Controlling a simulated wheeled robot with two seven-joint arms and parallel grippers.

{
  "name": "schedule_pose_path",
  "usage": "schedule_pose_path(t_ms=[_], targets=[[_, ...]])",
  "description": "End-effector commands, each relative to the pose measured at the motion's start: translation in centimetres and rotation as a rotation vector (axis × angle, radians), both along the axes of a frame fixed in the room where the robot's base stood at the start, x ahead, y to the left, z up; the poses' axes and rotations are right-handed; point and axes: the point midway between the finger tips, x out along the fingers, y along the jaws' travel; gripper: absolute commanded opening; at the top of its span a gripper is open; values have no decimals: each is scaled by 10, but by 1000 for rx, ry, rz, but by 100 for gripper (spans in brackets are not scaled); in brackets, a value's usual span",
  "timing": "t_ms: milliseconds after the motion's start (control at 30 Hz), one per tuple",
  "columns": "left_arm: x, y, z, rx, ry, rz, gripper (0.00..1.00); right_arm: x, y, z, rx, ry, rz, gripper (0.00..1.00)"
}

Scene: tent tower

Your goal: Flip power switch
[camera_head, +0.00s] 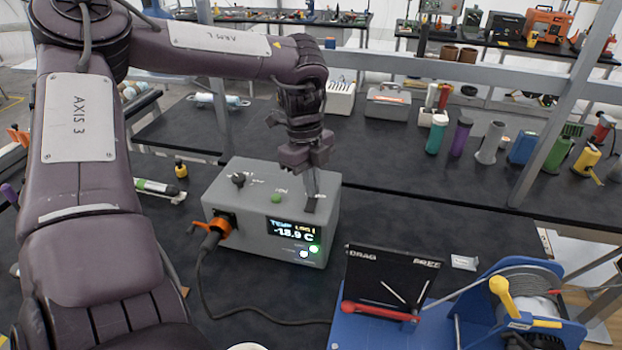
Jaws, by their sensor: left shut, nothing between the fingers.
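A grey control box (262,238) stands on the dark table. Its front has a lit display (293,233) reading about -18.9 C, an orange-and-black plug with a cable (212,232), a green lit button (314,249) and a white one (304,254). Its top has a small black knob (238,179) and a green button (277,198). My left gripper (311,203) points down at the top's right front part, its shut fingertips at or just above the surface. They cover that spot, and I cannot make out a switch there or tell whether they touch. My right gripper is out of view.
A blue winch unit (470,315) with a black drag panel (392,275) and red handle stands to the right front. The cable runs along the table in front of the box.

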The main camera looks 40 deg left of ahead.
Motion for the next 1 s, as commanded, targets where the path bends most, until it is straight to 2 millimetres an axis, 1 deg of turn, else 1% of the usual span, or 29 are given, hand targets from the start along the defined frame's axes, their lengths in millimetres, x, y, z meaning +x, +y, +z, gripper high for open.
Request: schedule_pose_path(t_ms=[467, 1000], targets=[[0, 0, 0, 0, 0, 0, 0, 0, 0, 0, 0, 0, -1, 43], [0, 0, -8, 0, 0, 0, 0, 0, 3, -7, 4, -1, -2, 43]])
